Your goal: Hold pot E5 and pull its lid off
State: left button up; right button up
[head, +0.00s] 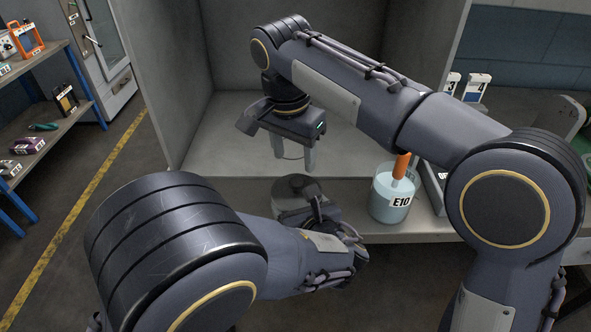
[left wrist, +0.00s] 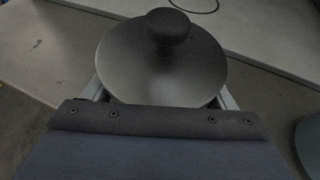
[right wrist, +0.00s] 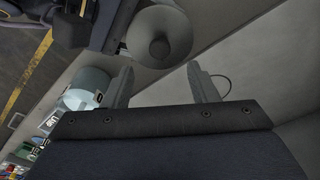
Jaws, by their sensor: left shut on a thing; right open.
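The grey pot (head: 287,206) is at the bench's front edge in the head view, partly hidden by my left arm; no E5 label shows. Its round grey lid (left wrist: 165,75) with a dark knob (left wrist: 168,26) is on in the left wrist view. My left gripper (left wrist: 162,93) is shut on the pot, one finger on each side below the lid. My right gripper (right wrist: 162,82) is open and empty, fingers pointing down above the bench, behind the pot. The lid (right wrist: 142,27) and knob (right wrist: 160,48) appear beyond its fingers in the right wrist view.
A pale blue beaker (head: 388,205) labelled E10, with an orange-handled tool (head: 401,165) in it, stands right of the pot. A tray (head: 433,184) is beside it. The bench (head: 225,150) behind is clear inside the grey booth walls (head: 168,75).

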aim_at(297, 181)
jog(key=f, duration=0.7)
jog(key=shift+w+d, duration=0.25)
jog(key=shift+w, duration=0.1)
jog(key=shift+c, duration=0.4)
grip_shut()
jog(key=shift+r, duration=0.25)
jog(key=shift+r, duration=0.9)
